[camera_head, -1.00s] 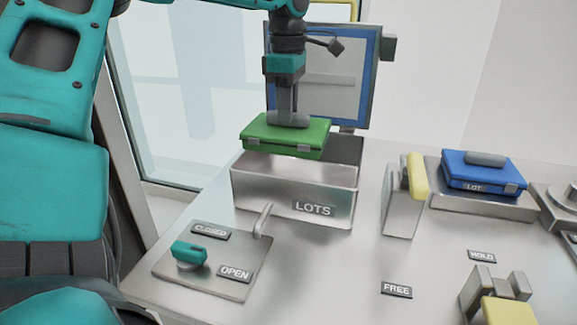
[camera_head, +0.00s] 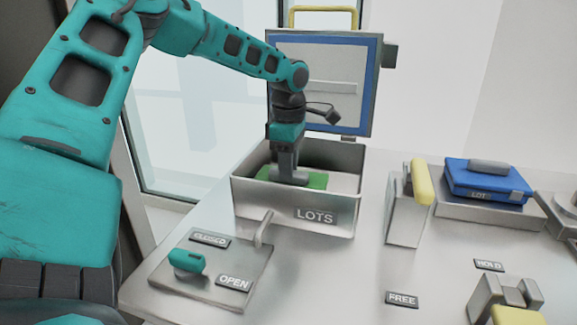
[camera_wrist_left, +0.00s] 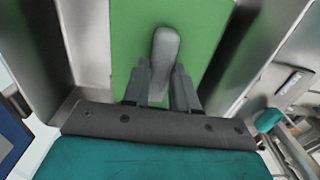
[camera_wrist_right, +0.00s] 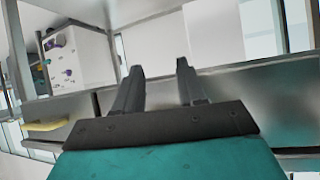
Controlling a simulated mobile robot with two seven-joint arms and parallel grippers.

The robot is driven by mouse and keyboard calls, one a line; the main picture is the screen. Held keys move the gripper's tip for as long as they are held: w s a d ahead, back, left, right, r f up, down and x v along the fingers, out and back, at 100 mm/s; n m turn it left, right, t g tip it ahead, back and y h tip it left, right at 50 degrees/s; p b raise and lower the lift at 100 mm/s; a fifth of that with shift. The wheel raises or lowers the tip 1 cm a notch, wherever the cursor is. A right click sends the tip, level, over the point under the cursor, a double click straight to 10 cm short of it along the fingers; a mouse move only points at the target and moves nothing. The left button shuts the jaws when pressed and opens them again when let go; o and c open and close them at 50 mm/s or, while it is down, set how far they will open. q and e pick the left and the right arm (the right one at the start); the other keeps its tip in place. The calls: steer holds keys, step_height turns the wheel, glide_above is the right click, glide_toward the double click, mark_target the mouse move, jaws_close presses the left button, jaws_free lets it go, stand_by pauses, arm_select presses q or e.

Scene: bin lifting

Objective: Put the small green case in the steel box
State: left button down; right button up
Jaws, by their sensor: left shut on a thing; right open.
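The small green case (camera_head: 316,180) is inside the open steel box (camera_head: 270,206) labelled LOTS, its top below the rim. The box's front wall hides its lower part, so I cannot tell from the head view whether it rests on the floor. My left gripper (camera_head: 290,178) reaches down into the box and is shut on the grey handle of the case. In the left wrist view the green case (camera_wrist_left: 205,30) lies between the box walls, with the handle (camera_wrist_left: 164,55) between the fingers (camera_wrist_left: 162,88). My right gripper (camera_wrist_right: 158,85) is open and empty, seen only in its own wrist view.
The box lid (camera_head: 325,80), blue-edged, stands open behind it. A plate with a teal knob (camera_head: 187,261) marked CLOSED and OPEN is in front. A yellow-edged metal block (camera_head: 405,205) and a blue case (camera_head: 487,180) on a steel stand are to the right.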

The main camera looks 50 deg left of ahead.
arm_select(q)
steer(key=shift+f, duration=0.15)
steer(key=c, duration=0.9)
jaws_free()
step_height(320, 180, up, 12)
steer(key=shift+r+p, duration=0.2)
steer(key=shift+p, duration=0.85)
